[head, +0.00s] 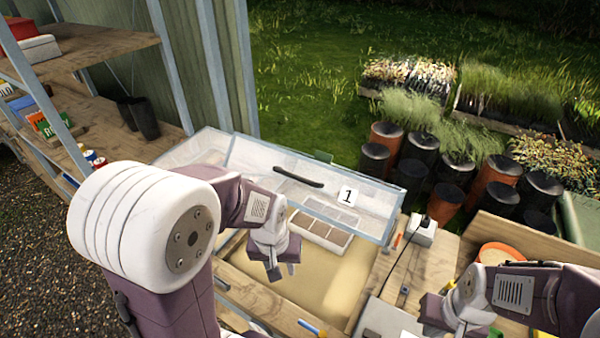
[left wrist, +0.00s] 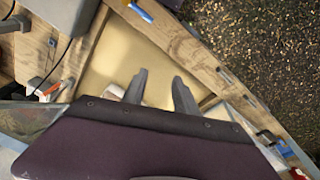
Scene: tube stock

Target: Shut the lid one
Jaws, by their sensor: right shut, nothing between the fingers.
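Lid one (head: 345,215) is a clear panel with a pale frame, a dark handle (head: 298,177) and a white label marked 1. It stands raised and tilted at the back of a wooden-sided box (head: 255,292) with a pale tan floor. A white divided tray (head: 320,232) lies inside the box. My left gripper (head: 283,270) is over the box, in front of the lid and apart from its handle. In the left wrist view its two fingers (left wrist: 160,88) are apart with nothing between them. My right gripper (head: 443,318) is low at the right, shut, apart from the lid.
A wooden bench (head: 425,258) with a white socket block (head: 421,230) and cable lies right of the box. Black and brown pots (head: 445,203) stand behind it. Shelves (head: 85,62) rise at the left. A blue marker (head: 308,327) lies on the box's front edge.

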